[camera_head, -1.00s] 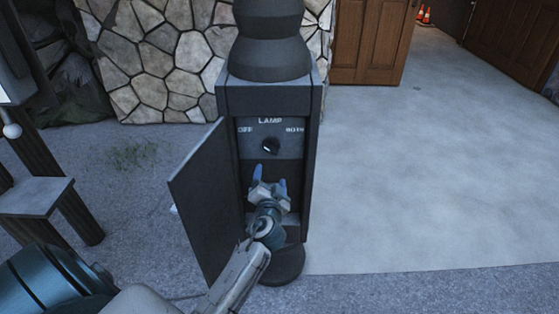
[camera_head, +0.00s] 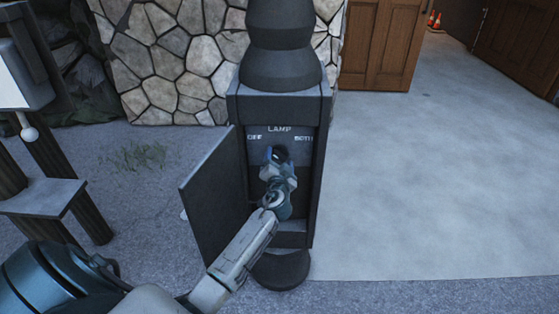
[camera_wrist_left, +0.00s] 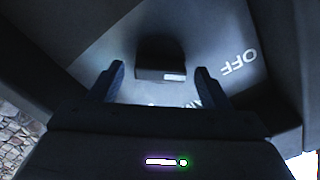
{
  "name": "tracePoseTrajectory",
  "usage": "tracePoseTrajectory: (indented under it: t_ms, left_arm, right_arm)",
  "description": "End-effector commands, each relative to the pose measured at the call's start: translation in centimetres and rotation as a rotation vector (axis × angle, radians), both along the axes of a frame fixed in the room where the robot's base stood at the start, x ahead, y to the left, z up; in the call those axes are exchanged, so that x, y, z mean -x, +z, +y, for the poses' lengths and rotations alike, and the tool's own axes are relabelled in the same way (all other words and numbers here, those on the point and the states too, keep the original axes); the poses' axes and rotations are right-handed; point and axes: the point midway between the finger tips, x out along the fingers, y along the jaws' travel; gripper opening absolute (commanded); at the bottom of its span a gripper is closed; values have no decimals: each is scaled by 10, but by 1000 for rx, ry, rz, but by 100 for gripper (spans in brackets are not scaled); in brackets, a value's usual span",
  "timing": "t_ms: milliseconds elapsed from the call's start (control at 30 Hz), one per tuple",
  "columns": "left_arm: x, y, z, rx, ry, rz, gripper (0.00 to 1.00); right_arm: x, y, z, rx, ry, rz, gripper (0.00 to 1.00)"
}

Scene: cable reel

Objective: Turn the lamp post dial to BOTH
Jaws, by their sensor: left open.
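The lamp post (camera_head: 318,165) stands with its cabinet door (camera_head: 210,200) open to the left. Inside, a panel reads LAMP (camera_head: 279,129) on top, OFF on the left and BOTH (camera_head: 304,138) on the right. The black dial (camera_head: 281,151) is below these labels, partly hidden by my left gripper (camera_head: 279,158). The OFF label (camera_wrist_left: 238,62) appears upside down there. My right gripper is out of view.
A wooden stand (camera_head: 45,197) with a ledge is at the left. A stone wall (camera_head: 170,60) and a wooden door (camera_head: 385,45) are behind. The pale floor (camera_head: 430,180) to the right is clear.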

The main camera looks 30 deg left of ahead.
Motion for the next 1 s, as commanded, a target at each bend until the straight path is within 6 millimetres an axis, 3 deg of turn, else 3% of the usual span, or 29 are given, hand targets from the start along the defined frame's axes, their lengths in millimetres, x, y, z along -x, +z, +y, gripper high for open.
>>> tracePoseTrajectory:
  t_ms: [133, 367, 667, 1000]
  left_arm:
    - [0, 0, 0, 0, 0, 0, 69]
    - [0, 0, 0, 0, 0, 0, 26]
    - [0, 0, -1, -27, -1, 17, 26]
    - [0, -1, -1, -207, -1, 128, 26]
  right_arm:
    - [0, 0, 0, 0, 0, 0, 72]
    - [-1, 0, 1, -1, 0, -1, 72]
    - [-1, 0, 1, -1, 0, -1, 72]
    - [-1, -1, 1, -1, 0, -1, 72]
